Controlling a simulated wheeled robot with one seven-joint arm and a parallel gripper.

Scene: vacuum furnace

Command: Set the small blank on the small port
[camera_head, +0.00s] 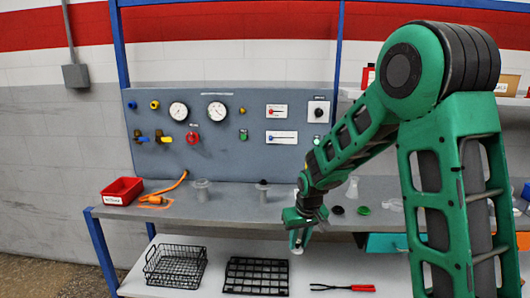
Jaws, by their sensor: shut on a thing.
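My green gripper (298,237) hangs fingers-down in front of the grey bench's front edge. It is shut on a small pale piece at its fingertips. The piece is probably the small blank, but it is too small to make out clearly. Two upright ports stand on the bench, apart from the gripper and to its left. One is a pale flanged port (201,190). The other is a slimmer port (262,190) with a dark top, nearer the gripper. I cannot tell for sure which is the small port, though the slimmer one looks smaller.
A red bin (121,190) and an orange tool (155,198) lie at the bench's left. A black disc (338,210), a green disc (363,211) and a clear flask (352,188) are right of my gripper. Wire baskets (175,266) and red-handled tongs (342,288) sit on the lower shelf.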

